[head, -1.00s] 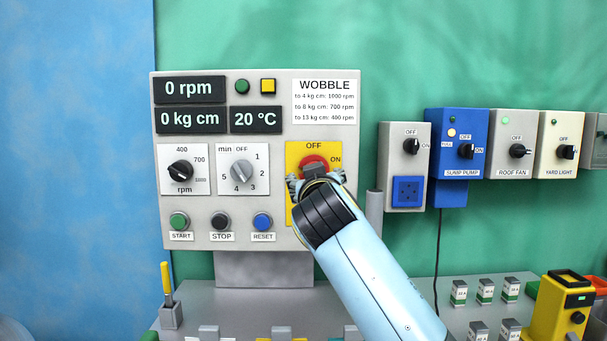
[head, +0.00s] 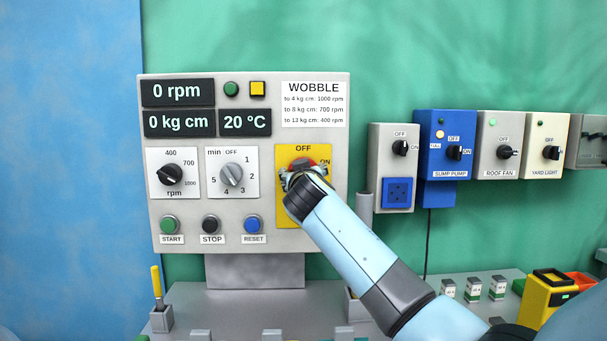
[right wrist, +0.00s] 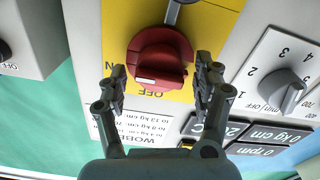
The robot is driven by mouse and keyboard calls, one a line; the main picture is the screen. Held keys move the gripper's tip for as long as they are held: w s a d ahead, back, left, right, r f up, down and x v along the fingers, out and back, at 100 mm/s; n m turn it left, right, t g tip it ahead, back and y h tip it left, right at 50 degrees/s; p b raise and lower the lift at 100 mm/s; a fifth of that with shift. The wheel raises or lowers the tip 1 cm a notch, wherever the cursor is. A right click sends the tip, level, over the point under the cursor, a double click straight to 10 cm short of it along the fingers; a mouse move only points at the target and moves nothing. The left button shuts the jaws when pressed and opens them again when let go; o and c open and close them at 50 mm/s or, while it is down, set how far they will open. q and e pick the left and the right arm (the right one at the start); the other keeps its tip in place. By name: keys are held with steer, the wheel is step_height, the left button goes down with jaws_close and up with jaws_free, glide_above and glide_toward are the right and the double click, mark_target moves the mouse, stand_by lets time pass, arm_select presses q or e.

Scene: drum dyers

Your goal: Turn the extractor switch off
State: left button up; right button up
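The extractor switch is a red rotary knob (right wrist: 160,58) on a yellow plate (head: 288,205) marked OFF at the top and ON at the right. The right wrist view shows it upside down; the knob's white mark is on the side near OFF. My right gripper (head: 304,173) covers most of the knob in the head view. In the right wrist view the open right gripper (right wrist: 164,72) has one finger on each side of the knob, with gaps visible; I see no clear contact. My left gripper is not in view.
The grey panel (head: 190,240) also has an rpm dial (head: 170,174), a minutes dial (head: 231,175) and START, STOP and RESET buttons. Several switch boxes, including a blue sump pump box (head: 446,145), hang to the right. A yellow-handled tool (head: 156,282) stands low at left.

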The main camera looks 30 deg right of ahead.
steer(key=c, duration=1.1)
steer(key=shift+c, duration=0.2)
steer(key=n+p, duration=0.1)
steer(key=n, duration=0.3)
steer(key=shift+a, duration=0.1)
steer(key=n, duration=0.2)
steer(key=n+p, duration=0.1)
steer(key=n, duration=0.1)
steer(key=shift+w+a+f+n, duration=0.1)
steer(key=shift+f+n, duration=0.05)
steer(key=shift+n, duration=0.15)
steer(key=n+p, duration=0.2)
steer(key=n, duration=0.3)
steer(key=shift+f+p, duration=0.1)
steer(key=shift+p, duration=0.2)
steer(key=shift+f+n+p, duration=0.2)
steer(key=shift+n+p, duration=0.55)
steer(key=shift+n, duration=1.35)
steer(key=shift+f, duration=0.1)
